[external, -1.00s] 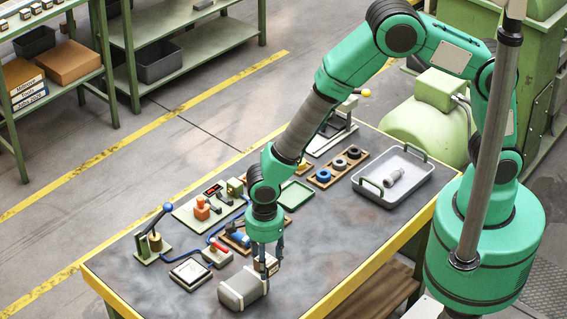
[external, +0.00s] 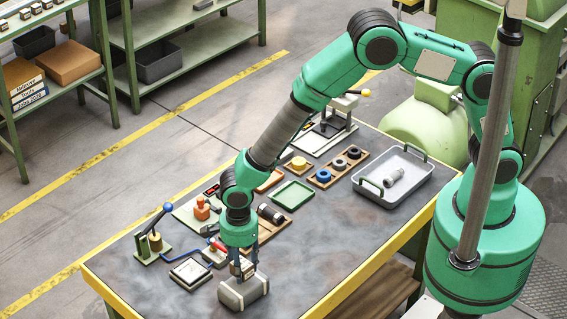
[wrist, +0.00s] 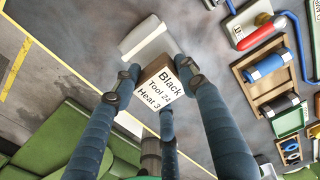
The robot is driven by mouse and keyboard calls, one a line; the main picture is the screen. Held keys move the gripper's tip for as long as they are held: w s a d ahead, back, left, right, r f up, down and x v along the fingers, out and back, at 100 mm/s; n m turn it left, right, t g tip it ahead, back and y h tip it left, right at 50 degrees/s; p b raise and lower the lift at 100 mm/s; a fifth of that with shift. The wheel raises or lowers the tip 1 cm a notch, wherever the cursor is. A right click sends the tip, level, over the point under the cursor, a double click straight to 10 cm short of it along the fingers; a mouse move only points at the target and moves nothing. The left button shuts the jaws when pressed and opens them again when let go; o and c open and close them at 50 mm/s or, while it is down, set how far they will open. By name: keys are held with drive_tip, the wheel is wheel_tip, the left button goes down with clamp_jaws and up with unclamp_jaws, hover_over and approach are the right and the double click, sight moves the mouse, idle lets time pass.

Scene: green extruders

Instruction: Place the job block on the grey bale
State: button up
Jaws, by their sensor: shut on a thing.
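The job block (wrist: 153,70), brown with a white label reading "Black Tool 24 Heat 3", is between the fingers of my gripper (wrist: 160,84) in the wrist view. My gripper (external: 241,268) is shut on the block in the external view, directly over the grey bale. The grey bale (external: 247,292) is a rounded grey bundle with pale bands lying near the table's front left edge. It also shows beyond the block in the wrist view (wrist: 148,38). The fingers partly hide the block, and I cannot tell whether it touches the bale.
A framed white pad (external: 190,271) and a small device with a red handle (external: 216,251) lie left of and behind the bale. A lever press (external: 154,241) stands farther left. A grey tray (external: 418,190) is at the right. The table right of the bale is clear.

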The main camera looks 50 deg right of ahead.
drive_tip(key=shift+f, duration=1.4)
drive_tip(key=shift+f, duration=0.1)
drive_tip(key=o, duration=1.2)
wheel_tip(320, 180, up, 12)
drive_tip(key=shift+r, duration=0.1)
